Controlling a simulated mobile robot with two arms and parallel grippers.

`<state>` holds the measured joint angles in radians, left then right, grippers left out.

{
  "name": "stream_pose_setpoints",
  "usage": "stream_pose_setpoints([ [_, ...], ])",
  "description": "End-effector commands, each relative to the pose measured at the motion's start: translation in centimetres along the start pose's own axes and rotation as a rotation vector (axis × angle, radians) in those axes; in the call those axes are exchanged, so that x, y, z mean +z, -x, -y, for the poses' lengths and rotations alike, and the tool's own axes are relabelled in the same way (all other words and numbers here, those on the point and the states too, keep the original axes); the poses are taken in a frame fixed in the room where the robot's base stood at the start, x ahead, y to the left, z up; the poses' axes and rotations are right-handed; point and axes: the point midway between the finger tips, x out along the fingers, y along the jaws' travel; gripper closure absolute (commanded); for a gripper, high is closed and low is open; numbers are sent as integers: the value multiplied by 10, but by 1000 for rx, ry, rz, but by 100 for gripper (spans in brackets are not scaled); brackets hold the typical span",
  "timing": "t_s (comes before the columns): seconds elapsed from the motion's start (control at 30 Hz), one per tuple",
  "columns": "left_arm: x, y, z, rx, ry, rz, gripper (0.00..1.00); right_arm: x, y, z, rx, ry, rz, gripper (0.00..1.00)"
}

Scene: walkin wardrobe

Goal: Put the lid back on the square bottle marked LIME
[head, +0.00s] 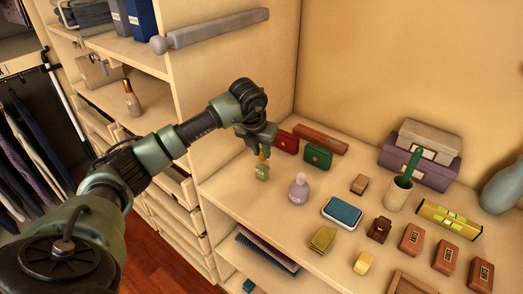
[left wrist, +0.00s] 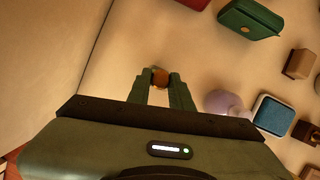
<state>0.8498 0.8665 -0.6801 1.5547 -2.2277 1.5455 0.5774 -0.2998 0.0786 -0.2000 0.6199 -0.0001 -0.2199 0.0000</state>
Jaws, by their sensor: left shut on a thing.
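My left gripper (head: 262,152) points down over the shelf top, shut on a small orange-brown lid (left wrist: 159,77), which sits between its two fingertips in the left wrist view. Directly below the lid in the head view stands a small green bottle (head: 262,173), upright on the shelf, with a pale label too small to read. The lid lines up with the bottle's top; I cannot tell whether they touch. In the left wrist view the bottle is hidden under the lid and gripper. My right gripper is not in view.
A round purple bottle (head: 299,190) stands just right of the green one. Red (head: 287,142) and green (head: 318,156) purses lie behind it. A blue-topped box (head: 342,212), a cup (head: 398,195) and several small boxes fill the right. A wall panel rises at the left.

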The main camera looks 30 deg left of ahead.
Motion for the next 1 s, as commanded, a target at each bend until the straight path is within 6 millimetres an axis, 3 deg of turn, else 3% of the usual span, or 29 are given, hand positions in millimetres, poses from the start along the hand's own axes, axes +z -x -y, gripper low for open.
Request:
stream_pose_setpoints([
  [0.4,0,0,0,0,0,0,100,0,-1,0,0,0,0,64],
  [0.43,0,0,0,0,0,0,73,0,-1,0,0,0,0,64],
  [0.5,0,0,0,0,0,0,54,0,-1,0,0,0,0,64],
  [0.73,0,0,0,0,0,0,54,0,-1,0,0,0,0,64],
  [0.77,0,0,0,0,0,-1,51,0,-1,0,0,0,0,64],
  [0.83,0,0,0,0,0,-1,32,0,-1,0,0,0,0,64],
  [1.0,0,0,0,0,0,-1,32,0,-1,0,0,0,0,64],
])
